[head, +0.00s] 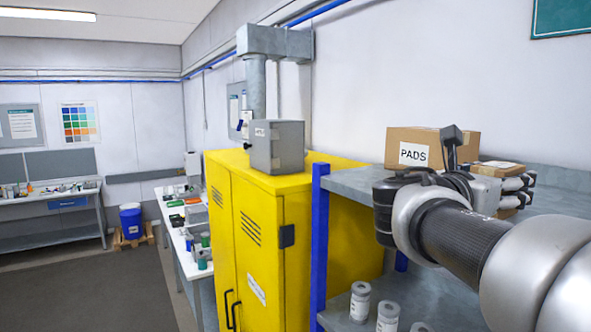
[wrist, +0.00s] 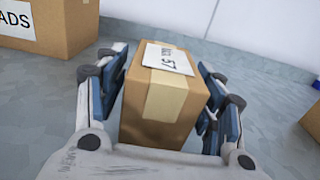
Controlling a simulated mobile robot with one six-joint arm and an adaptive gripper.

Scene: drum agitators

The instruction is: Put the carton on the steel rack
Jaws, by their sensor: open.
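A small brown carton (wrist: 157,112) with tan tape and a white label reading 57 stands between my gripper's fingers in the wrist view. In the head view the carton (head: 498,164) is mostly hidden behind my gripper (head: 522,190). The fingers are open, one on each side of it; a narrow gap shows on the left, and contact on the right is hard to tell. The steel rack (head: 346,183) has blue uprights and grey shelves. The carton appears to rest on its grey top shelf.
A larger box marked PADS (head: 452,141) stands on the top shelf, left of the carton in the wrist view. Another brown box (wrist: 312,122) is at the right edge there. Grey-white canisters (head: 360,302) stand on the lower shelf. A yellow cabinet (head: 262,235) adjoins the rack.

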